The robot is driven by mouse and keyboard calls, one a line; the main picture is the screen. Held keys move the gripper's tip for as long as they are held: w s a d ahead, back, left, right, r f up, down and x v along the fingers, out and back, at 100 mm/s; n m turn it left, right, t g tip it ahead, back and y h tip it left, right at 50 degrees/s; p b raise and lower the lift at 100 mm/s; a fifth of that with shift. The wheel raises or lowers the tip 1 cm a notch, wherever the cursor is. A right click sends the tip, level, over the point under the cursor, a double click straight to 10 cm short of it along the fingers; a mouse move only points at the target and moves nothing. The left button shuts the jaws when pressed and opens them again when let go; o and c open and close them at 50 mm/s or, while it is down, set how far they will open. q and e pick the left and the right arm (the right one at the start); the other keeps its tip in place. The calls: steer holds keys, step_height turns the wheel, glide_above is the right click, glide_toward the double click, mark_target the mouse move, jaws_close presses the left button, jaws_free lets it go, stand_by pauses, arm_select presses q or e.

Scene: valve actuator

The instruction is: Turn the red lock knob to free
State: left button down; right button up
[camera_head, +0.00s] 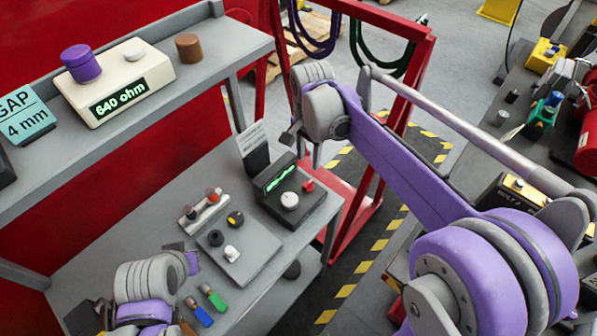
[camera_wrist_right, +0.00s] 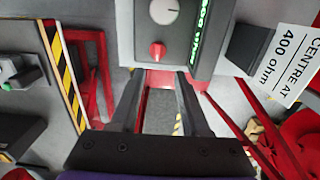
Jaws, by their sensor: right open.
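The red lock knob (camera_head: 308,186) sits on the dark actuator box (camera_head: 308,212), beside a larger white dial (camera_head: 289,201) and a green-lit display (camera_head: 275,178). In the right wrist view the red knob (camera_wrist_right: 157,50) lies just beyond the fingertips, roughly centred between them. My right gripper (camera_wrist_right: 160,76) is open and empty, its two dark fingers apart. In the head view it (camera_head: 304,145) hangs above and behind the box, partly hidden by its own wrist. My left gripper (camera_head: 184,256) is low at the left over the bench, its jaws unclear.
A grey panel (camera_head: 262,262) with knobs and a small switch strip (camera_head: 204,210) stand left of the box. Blue (camera_head: 199,312) and green (camera_head: 213,297) pieces lie in front. A sign reading "CENTRE AT 400 ohm" (camera_wrist_right: 290,60) stands beside the box. A shelf meter (camera_head: 125,80) reads 640 ohm.

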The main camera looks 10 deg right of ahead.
mark_target(308, 183)
steer(key=f, duration=0.9)
steer(key=shift+s+d+f, duration=0.1)
steer(key=shift+s+f, duration=0.15)
steer(key=shift+f, duration=0.15)
jaws_close()
